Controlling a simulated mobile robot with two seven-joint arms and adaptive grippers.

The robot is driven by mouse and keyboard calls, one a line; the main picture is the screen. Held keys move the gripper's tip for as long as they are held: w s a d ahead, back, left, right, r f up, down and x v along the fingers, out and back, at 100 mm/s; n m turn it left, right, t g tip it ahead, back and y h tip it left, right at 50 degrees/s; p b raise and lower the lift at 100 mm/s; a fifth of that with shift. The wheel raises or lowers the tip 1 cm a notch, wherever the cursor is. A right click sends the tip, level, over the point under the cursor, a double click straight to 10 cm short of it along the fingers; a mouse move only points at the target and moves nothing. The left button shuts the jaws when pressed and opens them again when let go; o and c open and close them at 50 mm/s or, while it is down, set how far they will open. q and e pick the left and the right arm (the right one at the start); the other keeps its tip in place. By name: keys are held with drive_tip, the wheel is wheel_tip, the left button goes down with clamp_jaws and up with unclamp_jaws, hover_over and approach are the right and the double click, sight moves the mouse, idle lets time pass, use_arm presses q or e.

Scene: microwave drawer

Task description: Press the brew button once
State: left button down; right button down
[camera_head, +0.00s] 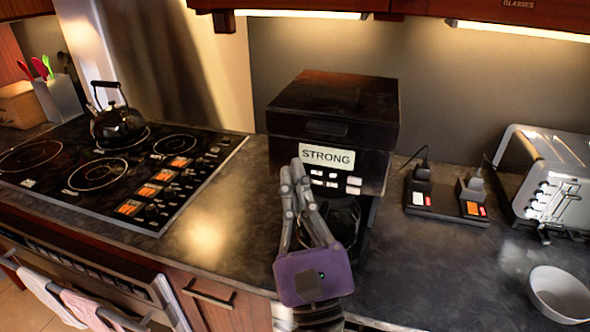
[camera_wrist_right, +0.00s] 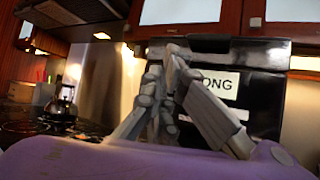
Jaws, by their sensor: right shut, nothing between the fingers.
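A black coffee machine (camera_head: 345,110) stands on the counter and bears a white label (camera_head: 327,156) reading STRONG. Several small white buttons (camera_head: 335,182) sit in rows just below the label; which one is the brew button is too small to read. My right gripper (camera_head: 297,163) is shut and empty, its fingertips at the left edge of the label and buttons in the head view. In the right wrist view, the gripper (camera_wrist_right: 172,50) covers the left part of the label (camera_wrist_right: 215,84) and some buttons. Contact cannot be told. My left gripper is out of view.
A glass-top stove (camera_head: 95,175) with a black kettle (camera_head: 118,122) is at the left. A black power strip (camera_head: 445,205), a silver toaster (camera_head: 545,175) and a white bowl (camera_head: 560,293) stand at the right. The counter left of the machine is clear.

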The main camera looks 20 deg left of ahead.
drive_tip(key=shift+w, duration=0.1)
drive_tip(key=shift+w, duration=0.3)
drive_tip(key=shift+w, duration=0.3)
idle(0.5)
drive_tip(key=shift+s, duration=0.75)
drive_tip(key=s, duration=0.5)
drive_tip(key=shift+a, duration=0.1)
idle(0.6)
